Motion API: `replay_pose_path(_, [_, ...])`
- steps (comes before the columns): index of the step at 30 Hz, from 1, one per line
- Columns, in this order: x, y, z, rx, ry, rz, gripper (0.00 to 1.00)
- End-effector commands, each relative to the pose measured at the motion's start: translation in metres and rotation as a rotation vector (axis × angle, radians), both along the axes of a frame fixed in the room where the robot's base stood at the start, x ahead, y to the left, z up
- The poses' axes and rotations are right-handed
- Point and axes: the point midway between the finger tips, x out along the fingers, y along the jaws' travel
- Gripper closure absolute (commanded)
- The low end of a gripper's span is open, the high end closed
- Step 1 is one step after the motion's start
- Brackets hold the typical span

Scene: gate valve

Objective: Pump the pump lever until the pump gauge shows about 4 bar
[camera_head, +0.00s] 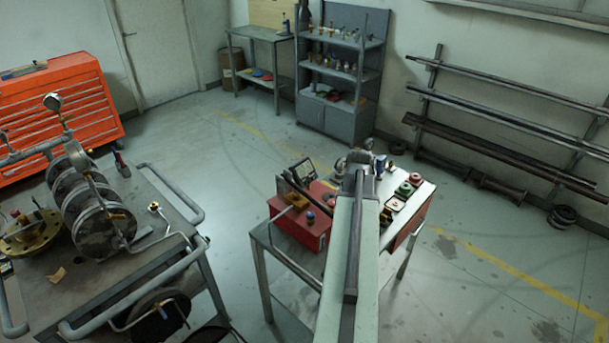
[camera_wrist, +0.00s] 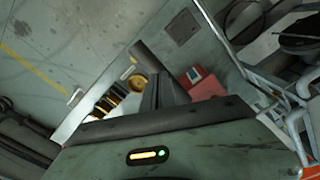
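A red box-shaped unit (camera_head: 312,236), which may be the pump, stands on the left of the middle bench in the head view. It has a dark tilted bar and frame (camera_head: 300,176) on top, and I cannot tell whether this is the lever. A red block also shows in the wrist view (camera_wrist: 207,86). A round dial (camera_head: 53,101) stands on a pipe above the left trolley; no reading is legible. I cannot make out a pump gauge for certain. My gripper's dark fingers (camera_wrist: 165,92) point toward the bench; their gap is unclear. My arm hides part of the bench.
The bench (camera_head: 283,262) also carries red and green round parts (camera_head: 404,189) on the right. The left trolley (camera_head: 110,290) holds flanges and has grey rails. An orange drawer cabinet, a grey shelf (camera_head: 340,75) and a pipe rack stand by the walls. Floor between is clear.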

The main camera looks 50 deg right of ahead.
Motion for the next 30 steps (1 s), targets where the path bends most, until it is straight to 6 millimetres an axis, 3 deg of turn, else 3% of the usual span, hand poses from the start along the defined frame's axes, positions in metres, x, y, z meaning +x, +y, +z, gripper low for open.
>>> replay_pose_path(9, [-0.001, 0.0, 0.009, 0.0, 0.002, 0.0, 1.0])
replay_pose_path(24, [0.0, 0.0, 0.125, 0.0, 0.001, 0.0, 1.0])
replay_pose_path(27, [0.0, 0.0, 0.133, 0.0, 0.001, 0.0, 1.0])
replay_pose_path(30, [0.0, 0.0, 0.128, 0.001, 0.001, 0.0, 1.0])
